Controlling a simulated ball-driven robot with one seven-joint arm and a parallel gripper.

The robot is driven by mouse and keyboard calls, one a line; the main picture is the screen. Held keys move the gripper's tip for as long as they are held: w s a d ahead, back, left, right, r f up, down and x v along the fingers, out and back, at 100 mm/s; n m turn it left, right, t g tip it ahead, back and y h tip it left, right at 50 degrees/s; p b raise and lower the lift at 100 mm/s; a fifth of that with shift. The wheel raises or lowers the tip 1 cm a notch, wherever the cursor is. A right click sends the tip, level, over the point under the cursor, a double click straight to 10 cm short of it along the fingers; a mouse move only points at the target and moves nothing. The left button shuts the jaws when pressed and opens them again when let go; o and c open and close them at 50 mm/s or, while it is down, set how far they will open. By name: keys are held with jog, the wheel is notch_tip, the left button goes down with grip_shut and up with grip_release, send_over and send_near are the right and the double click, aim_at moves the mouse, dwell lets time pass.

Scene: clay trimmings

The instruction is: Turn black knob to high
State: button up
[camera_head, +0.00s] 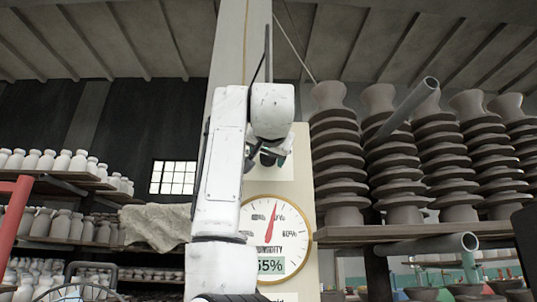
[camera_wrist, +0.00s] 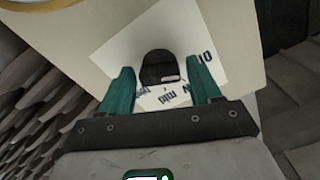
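The black knob (camera_wrist: 160,66) sits on a white plate (camera_wrist: 208,38) in the wrist view, with dark lettering around it, too partial to read surely. My gripper (camera_wrist: 161,70) is open, its two green fingers on either side of the knob with a gap showing on each side. Whether the fingertips reach as deep as the knob, I cannot tell. The knob's pointer setting is not clear. In the head view, my gripper (camera_head: 279,160) is at the white plate (camera_head: 285,168) on the pillar, and my arm hides most of it; the knob cannot be made out there.
A round humidity gauge (camera_head: 291,215) with a red needle and a 65% readout is on the pillar (camera_head: 305,150) below the plate. Shelves of ribbed clay pieces (camera_head: 338,150) stand close on the right, with a pipe (camera_head: 410,105) jutting out. Shelves of white jars (camera_head: 55,160) are left.

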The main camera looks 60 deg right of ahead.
jog(key=c, duration=0.8)
jog(key=shift+c, duration=0.2)
jog(key=shift+r+m+p, duration=0.15)
jog(key=shift+m+p, duration=0.25)
jog(key=shift+p, duration=0.15)
jog(key=shift+f+m+p, duration=0.2)
jog(key=shift+m+p, duration=11.55)
jog(key=shift+m, duration=1.25)
jog(key=shift+f, duration=0.15)
